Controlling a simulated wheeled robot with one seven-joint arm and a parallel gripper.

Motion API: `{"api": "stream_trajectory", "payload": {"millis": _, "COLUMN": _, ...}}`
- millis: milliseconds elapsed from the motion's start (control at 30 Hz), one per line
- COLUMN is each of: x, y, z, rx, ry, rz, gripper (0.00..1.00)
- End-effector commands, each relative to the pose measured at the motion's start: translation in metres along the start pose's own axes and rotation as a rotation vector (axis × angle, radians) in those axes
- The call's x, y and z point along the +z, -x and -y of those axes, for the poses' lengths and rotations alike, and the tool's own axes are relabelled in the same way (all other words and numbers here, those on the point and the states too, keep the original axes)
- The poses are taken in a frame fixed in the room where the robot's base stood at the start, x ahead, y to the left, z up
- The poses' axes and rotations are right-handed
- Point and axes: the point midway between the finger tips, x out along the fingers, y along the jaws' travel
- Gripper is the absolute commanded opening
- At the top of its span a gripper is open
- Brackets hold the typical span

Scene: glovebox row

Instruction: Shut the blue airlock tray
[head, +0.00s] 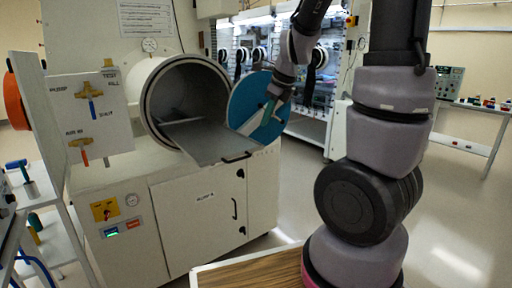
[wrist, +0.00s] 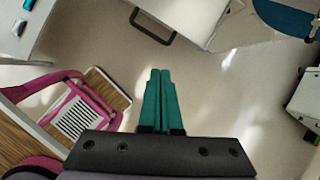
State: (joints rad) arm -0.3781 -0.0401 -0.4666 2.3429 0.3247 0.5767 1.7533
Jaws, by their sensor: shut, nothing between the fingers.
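The airlock tray (head: 205,143) is a flat grey plate sticking out of the round chamber mouth (head: 185,95), with a dark handle (head: 236,157) on its front edge. It looks grey, not blue. The round blue door (head: 245,100) stands swung open at the right of the mouth. My gripper (head: 268,112) is in front of the blue door, above and right of the tray handle. In the wrist view its teal fingers (wrist: 160,75) are together and empty. The handle (wrist: 152,27) shows ahead of them, apart from them, and part of the blue door (wrist: 290,18) shows at upper right.
The white cabinet (head: 200,222) stands under the chamber. A panel with valve handles (head: 92,118) is at left. A wood-topped surface (head: 250,273) is in front, near my arm. Glovebox windows (head: 262,55) are behind. The floor (wrist: 225,85) beneath my fingers looks clear.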

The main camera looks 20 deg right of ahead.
Motion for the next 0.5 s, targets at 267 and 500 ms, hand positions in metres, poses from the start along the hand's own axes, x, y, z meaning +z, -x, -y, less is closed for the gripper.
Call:
{"api": "stream_trajectory", "payload": {"millis": 267, "x": -0.009, "y": -0.047, "z": 0.022, "rx": -0.052, "ry": -0.417, "rz": -0.076, "gripper": 0.00}}
{"api": "stream_trajectory", "payload": {"millis": 500, "x": -0.013, "y": -0.068, "z": 0.024, "rx": -0.057, "ry": -0.447, "rz": -0.082, "gripper": 0.00}}
